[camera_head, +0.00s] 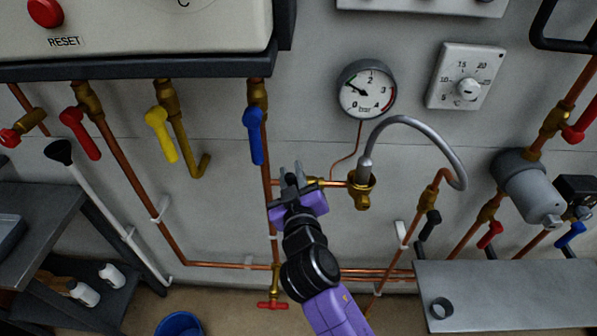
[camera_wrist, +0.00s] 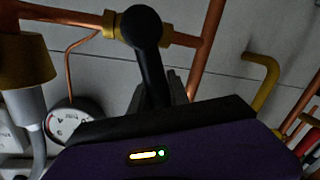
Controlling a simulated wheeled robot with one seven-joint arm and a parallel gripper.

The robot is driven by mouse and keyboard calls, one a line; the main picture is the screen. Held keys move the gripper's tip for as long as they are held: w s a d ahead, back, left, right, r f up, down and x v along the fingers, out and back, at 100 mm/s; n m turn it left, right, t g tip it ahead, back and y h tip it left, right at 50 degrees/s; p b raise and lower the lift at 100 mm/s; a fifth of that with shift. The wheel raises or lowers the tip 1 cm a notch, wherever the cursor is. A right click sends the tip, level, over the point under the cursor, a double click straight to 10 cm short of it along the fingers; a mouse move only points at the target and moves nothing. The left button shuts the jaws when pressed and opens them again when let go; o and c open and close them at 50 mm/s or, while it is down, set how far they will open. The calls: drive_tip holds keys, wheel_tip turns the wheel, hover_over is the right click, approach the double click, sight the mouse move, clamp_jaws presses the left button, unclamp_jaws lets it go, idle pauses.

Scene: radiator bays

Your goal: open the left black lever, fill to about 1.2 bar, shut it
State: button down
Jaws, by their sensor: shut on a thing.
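The left black lever (camera_wrist: 148,55) hangs from a brass valve (camera_wrist: 112,24) in the wrist view, roughly crosswise to its copper pipe. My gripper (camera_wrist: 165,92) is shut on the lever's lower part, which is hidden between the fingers. In the head view my gripper (camera_head: 291,178) is at the pipe left of the filling hose and covers the lever. The round pressure gauge (camera_head: 367,89) is above, right of the gripper; its needle points up-left, near 1 bar. The grey filling hose (camera_head: 425,124) arches from a brass fitting (camera_head: 362,190) to the right pipe.
A blue lever (camera_head: 255,135) hangs just above my gripper, with a yellow lever (camera_head: 160,134) and a red lever (camera_head: 80,134) farther left. Another black lever (camera_head: 430,223) is at the right pipe. A grey shelf (camera_head: 520,292) juts out at lower right.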

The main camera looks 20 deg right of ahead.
drive_tip(key=shift+a+f+n, duration=0.15)
drive_tip(key=shift+a+n, duration=0.1)
drive_tip(key=shift+n, duration=0.15)
drive_tip(key=c, duration=1.3)
unclamp_jaws()
drive_tip(key=shift+o, duration=0.2)
drive_tip(key=s+a+b, duration=0.1)
drive_tip(key=s, duration=0.6)
drive_tip(key=shift+s+r+b, duration=0.3)
drive_tip(key=shift+r+b, duration=0.05)
drive_tip(key=shift+a, duration=0.1)
